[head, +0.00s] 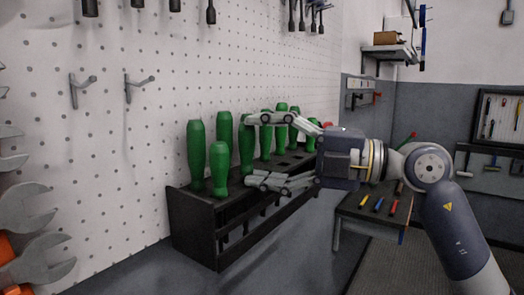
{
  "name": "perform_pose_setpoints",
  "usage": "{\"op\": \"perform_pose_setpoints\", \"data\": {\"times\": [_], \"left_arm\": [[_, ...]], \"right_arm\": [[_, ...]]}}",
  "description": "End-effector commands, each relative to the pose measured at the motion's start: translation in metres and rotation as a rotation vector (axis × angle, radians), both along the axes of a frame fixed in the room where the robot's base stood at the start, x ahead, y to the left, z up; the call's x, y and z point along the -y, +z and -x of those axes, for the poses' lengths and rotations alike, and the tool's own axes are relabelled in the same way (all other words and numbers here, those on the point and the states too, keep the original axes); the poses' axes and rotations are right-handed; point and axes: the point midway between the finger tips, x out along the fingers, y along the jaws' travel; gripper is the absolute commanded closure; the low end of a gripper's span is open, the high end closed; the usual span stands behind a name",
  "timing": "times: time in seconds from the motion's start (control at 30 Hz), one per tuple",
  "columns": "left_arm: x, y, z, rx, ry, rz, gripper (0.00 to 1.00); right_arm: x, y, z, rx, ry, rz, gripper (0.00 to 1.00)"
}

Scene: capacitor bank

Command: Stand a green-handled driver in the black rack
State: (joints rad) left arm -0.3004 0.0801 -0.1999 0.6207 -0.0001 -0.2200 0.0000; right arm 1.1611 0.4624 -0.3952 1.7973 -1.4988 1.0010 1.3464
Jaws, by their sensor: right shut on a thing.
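The black rack (192,228) stands on the grey bench against the pegboard. Several green-handled drivers stand upright in it, among them a tall one (195,152) at the near left end and a lower one (218,168) beside it. My right gripper (250,150) reaches in from the right over the rack, with one finger above the other. It is shut on a green-handled driver (246,146), which is upright among the others. The gripper's fingers partly cover the drivers behind. Whether the held driver's tip is in a slot is hard to see. My left gripper is not in view.
A pegboard (130,130) with empty hooks rises close behind the rack. Large grey wrenches (35,210) hang at the left edge. A lower table (365,208) with several coloured tools stands beyond my right arm. The bench front (140,270) is clear.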

Motion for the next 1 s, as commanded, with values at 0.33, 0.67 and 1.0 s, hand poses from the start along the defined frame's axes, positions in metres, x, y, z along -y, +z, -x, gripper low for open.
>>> {"op": "perform_pose_setpoints", "data": {"times": [0.33,0.67,1.0], "left_arm": [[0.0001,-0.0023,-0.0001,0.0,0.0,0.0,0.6],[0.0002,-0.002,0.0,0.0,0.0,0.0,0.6],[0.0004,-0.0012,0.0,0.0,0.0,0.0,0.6]], "right_arm": [[-0.0044,-0.0192,-0.0001,-0.034,0.012,0.031,0.06],[-0.0036,-0.018,-0.0008,-0.03,0.009,0.031,0.06],[-0.0032,-0.014,-0.0005,-0.023,0.008,0.026,0.06]]}}
